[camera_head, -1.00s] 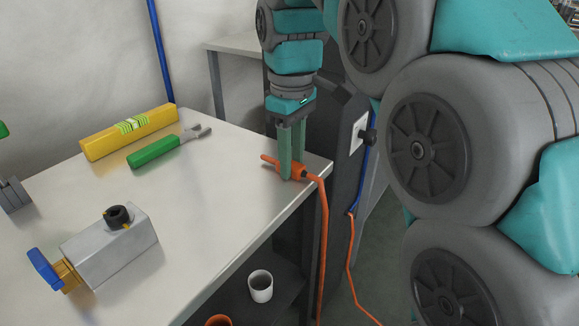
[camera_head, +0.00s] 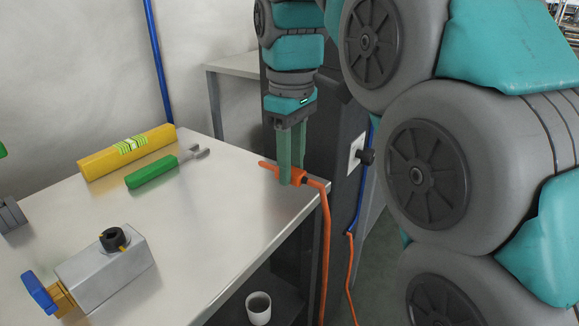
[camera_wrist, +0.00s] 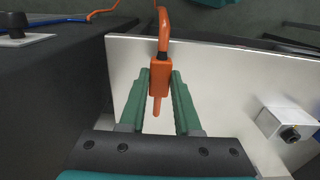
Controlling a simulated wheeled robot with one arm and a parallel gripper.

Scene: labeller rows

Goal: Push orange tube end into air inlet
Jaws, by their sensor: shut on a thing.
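The orange tube (camera_head: 325,235) hangs over the right edge of the bench. Its end, an orange fitting with a narrow tip, is between the fingers of my gripper (camera_head: 291,182). In the wrist view my gripper (camera_wrist: 160,73) is shut on the orange tube end (camera_wrist: 159,82), with the tip toward the wrist. The tube end is at the bench's far right corner; contact with the top is unclear. A silver block (camera_head: 105,275) at the lower left has a black round fitting (camera_head: 113,239) and a blue handle (camera_head: 38,291). Which opening is the air inlet is not clear.
A yellow level (camera_head: 110,158) and a green-handled tool (camera_head: 152,175) lie on the bench (camera_head: 215,215) at the back left. The bench between block and gripper is clear. A white cup (camera_head: 258,308) stands below. A dark cabinet with a black knob (camera_head: 366,157) stands right.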

